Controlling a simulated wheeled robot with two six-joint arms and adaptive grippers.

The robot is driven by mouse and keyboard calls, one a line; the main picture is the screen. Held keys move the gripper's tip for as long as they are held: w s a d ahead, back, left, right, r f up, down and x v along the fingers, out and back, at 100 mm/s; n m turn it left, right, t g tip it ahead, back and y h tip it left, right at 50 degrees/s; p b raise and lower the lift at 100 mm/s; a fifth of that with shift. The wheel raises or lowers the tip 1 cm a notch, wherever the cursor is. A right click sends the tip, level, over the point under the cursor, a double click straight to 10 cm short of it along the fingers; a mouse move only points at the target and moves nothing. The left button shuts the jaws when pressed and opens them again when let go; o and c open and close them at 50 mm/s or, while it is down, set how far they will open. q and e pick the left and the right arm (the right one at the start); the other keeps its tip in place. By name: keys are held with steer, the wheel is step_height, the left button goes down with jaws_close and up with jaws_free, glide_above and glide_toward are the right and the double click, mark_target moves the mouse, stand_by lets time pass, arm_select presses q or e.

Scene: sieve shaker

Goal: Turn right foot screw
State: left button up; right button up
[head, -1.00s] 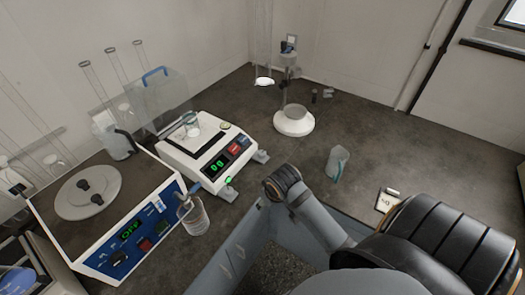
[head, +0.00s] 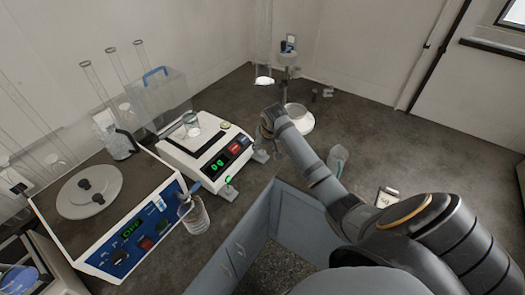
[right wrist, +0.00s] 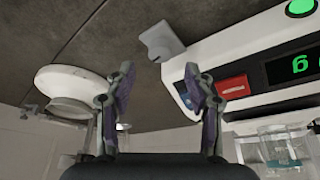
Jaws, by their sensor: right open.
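The white balance (head: 190,160) stands left of centre in the head view, with a green-lit display and a red button on its front. A small grey foot screw tab (head: 261,156) sticks out at its right front corner. Another foot tab (head: 229,191) sits at its left front corner. In the right wrist view the right foot screw (right wrist: 162,41) lies beyond my right gripper (right wrist: 159,71), whose two fingers are apart with nothing between them. In the head view my right arm reaches over the bench, its end just above and right of that foot screw. My left gripper is not visible.
A white-based stand (head: 298,120) is behind my right wrist. A beaker (head: 337,160) stands right of my arm.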

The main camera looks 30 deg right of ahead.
mark_target(262, 152)
steer(key=x, duration=0.5)
steer(key=shift+w+f, duration=0.1)
steer(key=shift+f, duration=0.05)
steer(key=c, duration=1.1)
steer(key=shift+a+r+m+p, duration=0.1)
steer(key=shift+r+m+p, duration=0.2)
steer(key=shift+p, duration=0.45)
jaws_close()
steer(key=shift+m+p, duration=0.3)
steer(key=shift+p, duration=0.05)
steer(key=shift+f+h, duration=0.3)
steer(key=o, duration=1.1)
jaws_free()
